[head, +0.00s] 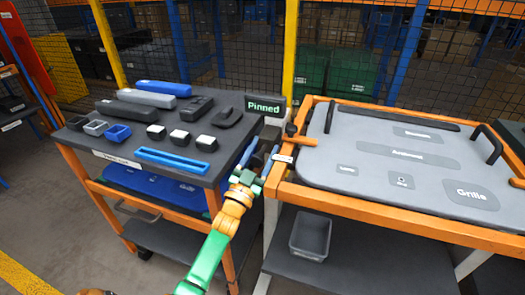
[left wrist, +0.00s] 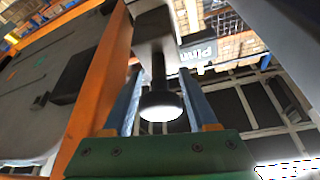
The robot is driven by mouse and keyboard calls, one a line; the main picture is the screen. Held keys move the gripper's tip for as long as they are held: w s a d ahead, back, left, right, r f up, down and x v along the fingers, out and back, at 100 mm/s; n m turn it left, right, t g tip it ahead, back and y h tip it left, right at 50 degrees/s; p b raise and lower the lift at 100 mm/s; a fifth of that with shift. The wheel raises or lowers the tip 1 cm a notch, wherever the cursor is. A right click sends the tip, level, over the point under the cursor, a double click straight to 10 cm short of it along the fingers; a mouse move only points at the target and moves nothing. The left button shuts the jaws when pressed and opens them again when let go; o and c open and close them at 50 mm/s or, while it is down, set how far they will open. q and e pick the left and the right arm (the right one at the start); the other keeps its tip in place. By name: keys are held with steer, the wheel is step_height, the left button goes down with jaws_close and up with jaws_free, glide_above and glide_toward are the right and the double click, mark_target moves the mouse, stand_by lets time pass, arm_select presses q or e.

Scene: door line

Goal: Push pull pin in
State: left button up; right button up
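The pull pin (left wrist: 158,62) shows in the left wrist view as a dark shaft with a round black knob (left wrist: 160,105) whose pale end faces the camera. It comes out of a light grey bracket beside an orange frame. The blue fingers of my left gripper (left wrist: 160,88) stand apart on either side of the pin, open; I cannot tell whether either touches the knob. In the head view my left gripper (head: 259,163) is between the dark-topped cart and the orange-framed table, and hides the pin. A small sign (head: 264,106) reads "Pinned". My right gripper is not in view.
The dark-topped cart (head: 90,143) at left carries blue and grey bars, small bins and white-topped blocks. The orange-framed table (head: 400,228) at right holds a grey panel (head: 350,140) with black handles. A grey bin (head: 311,235) sits on its lower shelf. Mesh fencing stands behind.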

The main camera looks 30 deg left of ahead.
mark_target(256, 164)
arm_select(q)
steer(key=shift+s, duration=0.1)
steer(key=v, duration=0.6)
steer(key=shift+f+b, duration=0.15)
steer(key=shift+b, duration=0.25)
steer(key=shift+s, duration=0.5)
